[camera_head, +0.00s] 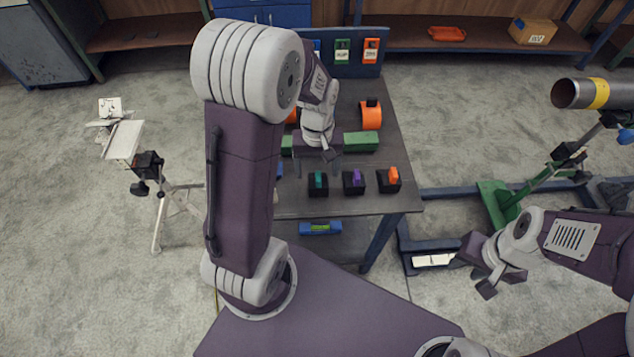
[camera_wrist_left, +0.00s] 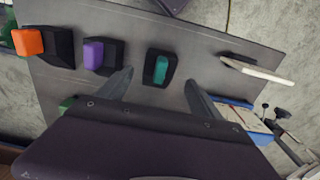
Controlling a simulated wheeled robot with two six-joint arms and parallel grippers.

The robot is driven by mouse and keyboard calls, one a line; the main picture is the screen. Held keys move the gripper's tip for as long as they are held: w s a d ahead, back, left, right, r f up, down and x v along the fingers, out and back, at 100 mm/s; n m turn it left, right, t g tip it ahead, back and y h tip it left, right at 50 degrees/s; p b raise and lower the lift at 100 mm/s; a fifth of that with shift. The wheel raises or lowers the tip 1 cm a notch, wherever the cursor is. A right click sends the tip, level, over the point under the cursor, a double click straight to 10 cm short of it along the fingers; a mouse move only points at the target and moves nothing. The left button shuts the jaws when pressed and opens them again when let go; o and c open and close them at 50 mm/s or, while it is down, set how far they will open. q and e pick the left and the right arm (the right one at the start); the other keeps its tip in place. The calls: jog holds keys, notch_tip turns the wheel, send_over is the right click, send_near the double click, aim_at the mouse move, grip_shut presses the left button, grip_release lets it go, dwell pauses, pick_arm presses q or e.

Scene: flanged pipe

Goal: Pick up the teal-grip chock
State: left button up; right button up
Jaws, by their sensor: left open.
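The teal-grip chock (camera_head: 318,182) is a black block with a teal grip. It stands on the grey workbench (camera_head: 345,205) at the left end of a row of three chocks. My left gripper (camera_head: 309,170) is open above the bench, close behind this chock. In the left wrist view the teal-grip chock (camera_wrist_left: 160,68) shows between the two spread fingertips (camera_wrist_left: 159,80), a little beyond them, with nothing held. My right gripper (camera_head: 499,282) is off to the right, away from the bench; its finger gap is unclear.
A purple-grip chock (camera_head: 354,181) and an orange-grip chock (camera_head: 389,179) stand to the right of the teal one. A green block (camera_head: 361,141) and an orange part (camera_head: 370,114) are farther back.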

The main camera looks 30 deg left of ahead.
pick_arm(q)
jog(key=f, duration=0.4)
jog(key=shift+d+f+b, duration=0.1)
jog(key=shift+d+b, duration=0.1)
jog(key=shift+b, duration=0.2)
jog(key=shift+w+a+f, duration=0.1)
jog(key=shift+a+f, duration=0.05)
jog(key=shift+f, duration=0.3)
jog(key=shift+r, duration=0.1)
jog(key=c, duration=0.6)
grip_shut()
notch_tip(320, 180, up, 10)
jog(key=shift+p, duration=0.95)
